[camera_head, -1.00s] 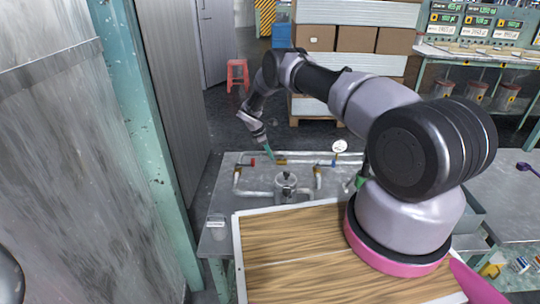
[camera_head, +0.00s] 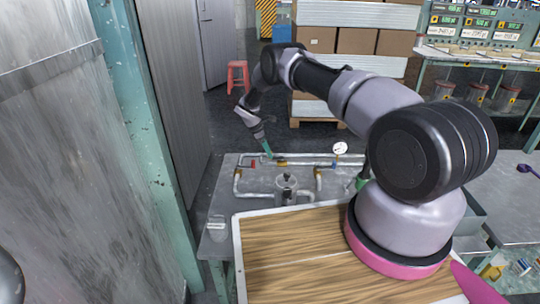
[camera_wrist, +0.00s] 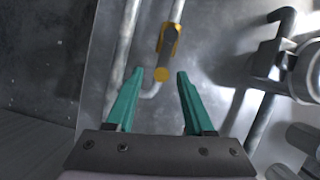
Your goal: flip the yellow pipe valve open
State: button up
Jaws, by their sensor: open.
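The yellow pipe valve (camera_head: 281,163) sits on the pipe run at the back of the grey bench in the head view. In the wrist view the yellow valve (camera_wrist: 168,38) lies along a pipe, ahead of the fingertips. My gripper (camera_wrist: 160,73) is open, with a finger on each side of that piece and no clear contact. In the head view my gripper (camera_head: 267,152) is just left of the valve and small.
A red fitting (camera_head: 252,163) is left of the valve on the same pipes. A white-faced gauge (camera_head: 340,148) stands to the right. A metal vessel (camera_head: 286,186) stands in front of the pipe run. Bare bench (camera_head: 222,191) shows at the left.

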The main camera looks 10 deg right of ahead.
jog(key=v, duration=0.8)
